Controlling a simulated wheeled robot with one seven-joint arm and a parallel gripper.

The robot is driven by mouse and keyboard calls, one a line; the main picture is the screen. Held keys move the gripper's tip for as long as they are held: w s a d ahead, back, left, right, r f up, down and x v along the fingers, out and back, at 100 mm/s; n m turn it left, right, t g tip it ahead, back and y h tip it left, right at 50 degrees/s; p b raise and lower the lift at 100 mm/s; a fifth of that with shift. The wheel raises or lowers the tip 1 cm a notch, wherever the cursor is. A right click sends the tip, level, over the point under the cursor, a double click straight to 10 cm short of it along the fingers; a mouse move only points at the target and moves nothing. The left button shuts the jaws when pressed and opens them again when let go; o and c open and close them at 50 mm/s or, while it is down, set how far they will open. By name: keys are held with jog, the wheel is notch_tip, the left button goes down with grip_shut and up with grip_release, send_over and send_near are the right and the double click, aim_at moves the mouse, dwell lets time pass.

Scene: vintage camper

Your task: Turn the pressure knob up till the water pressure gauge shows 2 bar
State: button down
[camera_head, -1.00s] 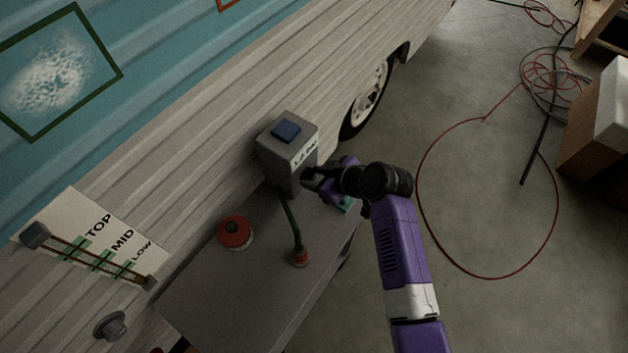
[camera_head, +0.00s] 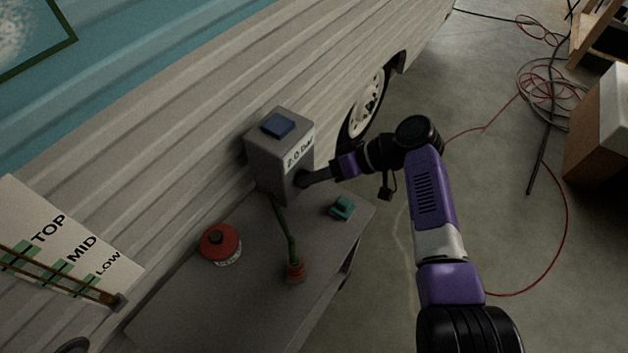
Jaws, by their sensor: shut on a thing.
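The grey pressure box (camera_head: 270,160) stands against the camper's side at the back of the grey shelf. Its white gauge label (camera_head: 299,155) reads 2.0 bar. A blue square (camera_head: 278,125) is on its top. The dark pressure knob (camera_head: 302,179) is on the box's face below the label and is mostly hidden by my fingers. My gripper (camera_head: 308,178) reaches in from the right and is shut on the knob.
On the shelf (camera_head: 190,300) are a red round canister (camera_head: 220,244), a small teal block (camera_head: 342,208) and a red fitting (camera_head: 293,271) with a green hose to the box. A TOP/MID/LOW board (camera_head: 75,240) is at left. Open floor lies right, with loose hoses.

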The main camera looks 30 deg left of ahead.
jog(key=shift+f, duration=0.15)
jog(key=c, duration=0.9)
grip_release()
jog(key=shift+v, duration=3.95)
